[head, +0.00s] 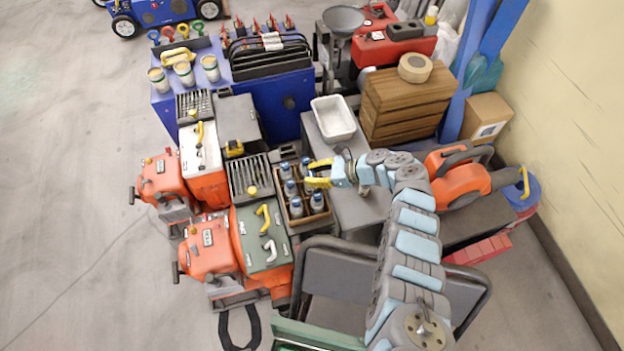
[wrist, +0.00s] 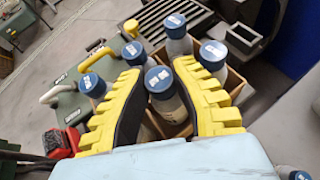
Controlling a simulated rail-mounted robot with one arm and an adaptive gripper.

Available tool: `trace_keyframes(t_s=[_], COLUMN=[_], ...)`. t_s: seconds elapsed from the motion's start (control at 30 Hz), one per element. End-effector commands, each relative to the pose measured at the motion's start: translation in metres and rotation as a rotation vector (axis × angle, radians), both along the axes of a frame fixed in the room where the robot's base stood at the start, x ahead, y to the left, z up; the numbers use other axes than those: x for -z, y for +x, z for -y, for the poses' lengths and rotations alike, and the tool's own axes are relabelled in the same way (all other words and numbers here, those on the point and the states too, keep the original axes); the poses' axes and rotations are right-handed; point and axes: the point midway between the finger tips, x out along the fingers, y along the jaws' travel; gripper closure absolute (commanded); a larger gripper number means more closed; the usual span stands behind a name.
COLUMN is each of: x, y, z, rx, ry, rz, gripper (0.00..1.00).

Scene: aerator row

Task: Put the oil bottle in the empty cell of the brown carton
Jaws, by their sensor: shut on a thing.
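The brown carton (head: 328,212) stands on the bench with several blue-capped bottles in its cells. It also shows in the wrist view (wrist: 237,84), where a cell near the right finger looks bare. My gripper (head: 312,174) is over the carton's right side, its yellow fingers pointing left. In the wrist view my gripper (wrist: 168,62) is shut on a blue-capped oil bottle (wrist: 163,88), which sits between the dark finger pads. The held bottle's base is hidden, so I cannot tell whether it is inside a cell. Other bottles (wrist: 213,56) stand close around the fingers.
A slotted dark rack (head: 250,175) and a green-topped case (head: 262,238) with handles stand left of the carton. A white tray (head: 333,118) lies behind on a grey cabinet. A blue bottle cap (wrist: 298,175) shows at the wrist view's lower right. Grey cabinet top right of the carton is clear.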

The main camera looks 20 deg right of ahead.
Motion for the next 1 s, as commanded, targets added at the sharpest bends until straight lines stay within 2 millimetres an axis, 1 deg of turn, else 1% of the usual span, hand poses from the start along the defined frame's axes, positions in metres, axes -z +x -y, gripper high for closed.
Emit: trace_keyframes(t_s=[0.03, 0.1, 0.37, 0.53, 0.57, 0.87, 1.0], x=[0.0106, 0.0139, 0.0123, 0.0166, 0.0161, 0.0152, 0.0096], y=[0.0002, 0.0001, 0.0, 0.0, -0.0001, -0.0001, -0.0011], z=[0.0001, 0.0004, 0.0005, 0.0005, 0.0007, 0.0006, 0.0022], rx=[0.0, 0.0, 0.001, 0.002, 0.002, 0.001, 0.001], ry=[0.0, 0.0, 0.001, 0.001, 0.001, 0.0, 0.0], rz=[0.0, -0.001, 0.0, -0.001, -0.001, 0.0, 0.0], gripper=[1.0, 1.0, 1.0, 1.0, 0.7, 0.7, 0.7])
